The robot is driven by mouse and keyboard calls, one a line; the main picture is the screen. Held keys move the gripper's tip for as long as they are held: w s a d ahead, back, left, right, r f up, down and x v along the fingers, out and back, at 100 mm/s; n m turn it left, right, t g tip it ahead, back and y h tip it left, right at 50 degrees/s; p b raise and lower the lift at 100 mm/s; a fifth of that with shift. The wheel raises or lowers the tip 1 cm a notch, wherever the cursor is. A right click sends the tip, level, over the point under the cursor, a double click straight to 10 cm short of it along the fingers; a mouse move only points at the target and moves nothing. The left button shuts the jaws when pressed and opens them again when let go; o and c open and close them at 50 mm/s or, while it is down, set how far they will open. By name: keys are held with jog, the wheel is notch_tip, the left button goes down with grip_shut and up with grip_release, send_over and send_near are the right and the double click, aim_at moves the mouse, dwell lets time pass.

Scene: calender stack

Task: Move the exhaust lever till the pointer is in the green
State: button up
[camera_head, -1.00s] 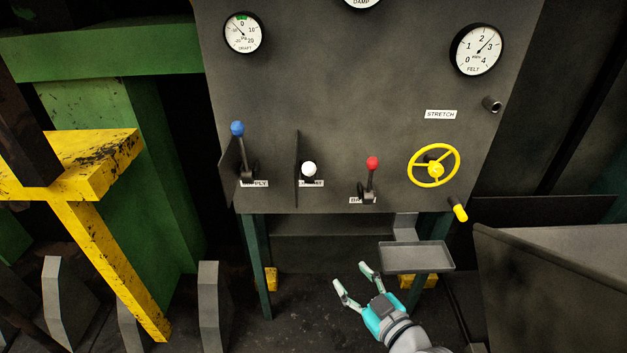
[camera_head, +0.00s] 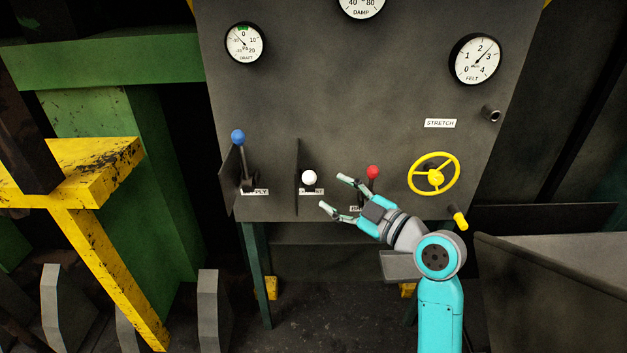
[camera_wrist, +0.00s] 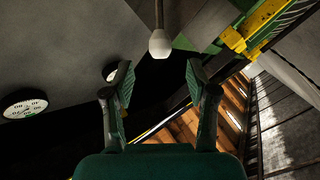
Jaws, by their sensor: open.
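The lever with the white knob (camera_head: 309,177) stands in the middle of the panel, above a label partly hidden by the lever and ending in "T". My gripper (camera_head: 332,191) is open and empty, just right of the white knob, fingers pointing left toward it. In the wrist view the white knob (camera_wrist: 160,44) hangs on its rod ahead of my open gripper (camera_wrist: 160,68), centred beyond the fingertips and apparently untouched. The draft gauge (camera_head: 244,43) at the panel's top left has a green band at the top near 0. Its pointer leans up-left, seemingly outside the green.
A dark upright plate (camera_head: 297,180) stands left of the white lever. The blue-knobbed lever (camera_head: 238,138) is farther left. The red-knobbed lever (camera_head: 373,172) is close behind my gripper, and the yellow handwheel (camera_head: 434,175) is to the right. A grey tray (camera_head: 397,268) lies below my arm.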

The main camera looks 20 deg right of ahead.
aim_at(314, 180)
jog(key=x, duration=0.7)
jog(key=shift+w+a, duration=0.1)
jog(key=shift+w, duration=0.1)
grip_shut()
